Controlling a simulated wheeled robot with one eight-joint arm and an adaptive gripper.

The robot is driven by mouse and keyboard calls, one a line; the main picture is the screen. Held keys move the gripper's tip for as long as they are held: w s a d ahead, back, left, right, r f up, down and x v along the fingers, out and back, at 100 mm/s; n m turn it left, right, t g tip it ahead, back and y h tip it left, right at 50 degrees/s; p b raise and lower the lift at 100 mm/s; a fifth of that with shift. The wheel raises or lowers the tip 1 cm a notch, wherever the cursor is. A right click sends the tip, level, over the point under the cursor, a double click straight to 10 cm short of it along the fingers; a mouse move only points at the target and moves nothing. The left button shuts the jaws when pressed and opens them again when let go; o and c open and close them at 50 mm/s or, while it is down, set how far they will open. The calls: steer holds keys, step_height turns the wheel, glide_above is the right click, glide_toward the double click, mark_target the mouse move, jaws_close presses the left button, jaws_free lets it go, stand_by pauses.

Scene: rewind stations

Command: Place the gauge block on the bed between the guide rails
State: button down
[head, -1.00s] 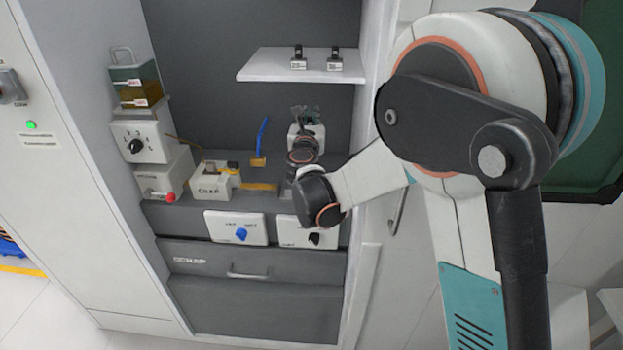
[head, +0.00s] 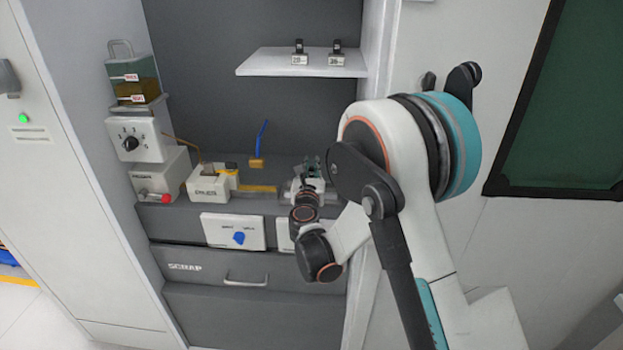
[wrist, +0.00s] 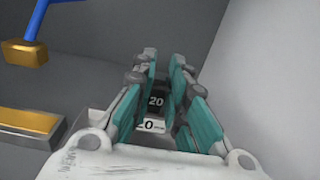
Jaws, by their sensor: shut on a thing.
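My gripper (wrist: 164,62) is shut on a dark gauge block (wrist: 156,103) marked 20, seen between the teal fingers in the wrist view. A white plate (wrist: 152,126) also marked 20 shows just below the dark face. In the head view my gripper (head: 312,165) is small, at the right end of the bench, and the block cannot be made out. A gold strip (head: 258,188) lies on the bench left of my gripper; it also shows at the left in the wrist view (wrist: 32,122). I cannot clearly tell the guide rails or whether the block touches anything.
Two dark pieces with white labels stand on the white shelf (head: 300,62) above. A blue-handled tool with a gold block (head: 257,162) is behind the strip. White machine boxes (head: 208,182) stand left. The cabinet's side wall (wrist: 255,80) is close on the right.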

mark_target(311, 176)
step_height(311, 176, down, 3)
steer(key=shift+r+b, duration=0.1)
steer(key=shift+b, duration=0.3)
steer(key=c, duration=1.6)
jaws_free()
